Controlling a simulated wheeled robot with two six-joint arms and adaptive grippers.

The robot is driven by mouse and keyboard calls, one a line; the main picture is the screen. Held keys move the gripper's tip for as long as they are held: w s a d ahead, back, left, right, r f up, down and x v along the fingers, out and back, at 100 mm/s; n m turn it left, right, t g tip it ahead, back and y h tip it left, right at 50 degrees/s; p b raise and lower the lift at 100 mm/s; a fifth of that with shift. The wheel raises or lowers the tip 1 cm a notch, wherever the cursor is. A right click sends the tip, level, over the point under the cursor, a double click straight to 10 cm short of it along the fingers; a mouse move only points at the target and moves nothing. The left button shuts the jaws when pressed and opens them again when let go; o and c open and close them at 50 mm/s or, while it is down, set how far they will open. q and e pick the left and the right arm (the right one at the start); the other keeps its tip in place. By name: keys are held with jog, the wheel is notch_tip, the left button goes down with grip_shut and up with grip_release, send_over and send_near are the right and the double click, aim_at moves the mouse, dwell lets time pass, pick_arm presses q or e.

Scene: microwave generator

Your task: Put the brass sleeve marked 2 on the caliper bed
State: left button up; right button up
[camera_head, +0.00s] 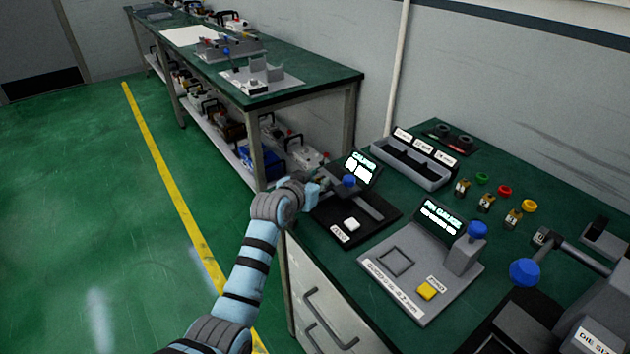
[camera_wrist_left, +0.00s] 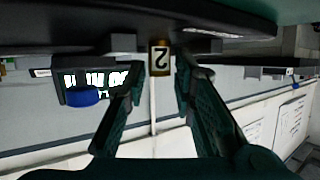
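The brass sleeve marked 2 (camera_wrist_left: 160,58) shows in the left wrist view, which is upside down. It appears to stand on the dark caliper bed (camera_wrist_left: 230,27), between small grey blocks. My left gripper (camera_wrist_left: 160,75) is open, with a fingertip on each side of the sleeve and a visible gap on both sides. In the head view the left gripper (camera_head: 318,188) is at the left edge of the black caliper station (camera_head: 375,228), and its arm and the caliper parts hide the sleeve. My right gripper is not in view.
The caliper display (camera_head: 362,166) and blue knob (camera_head: 348,180) are close to the left gripper. A pin gauge plate (camera_head: 410,285) stands in front. Three small brass pieces (camera_head: 487,203), coloured rings (camera_head: 505,191) and a grey bin (camera_head: 410,165) lie to the right.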

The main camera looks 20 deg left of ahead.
pick_arm(q)
jog(key=shift+r, duration=0.1)
jog(key=shift+s+r, duration=0.15)
jog(key=p+v, duration=0.3)
jog(key=v, duration=0.8)
jog(key=shift+a+p, duration=0.1)
jog(key=shift+p, duration=0.25)
jog(key=shift+s+r, duration=0.1)
jog(key=shift+s, duration=0.25)
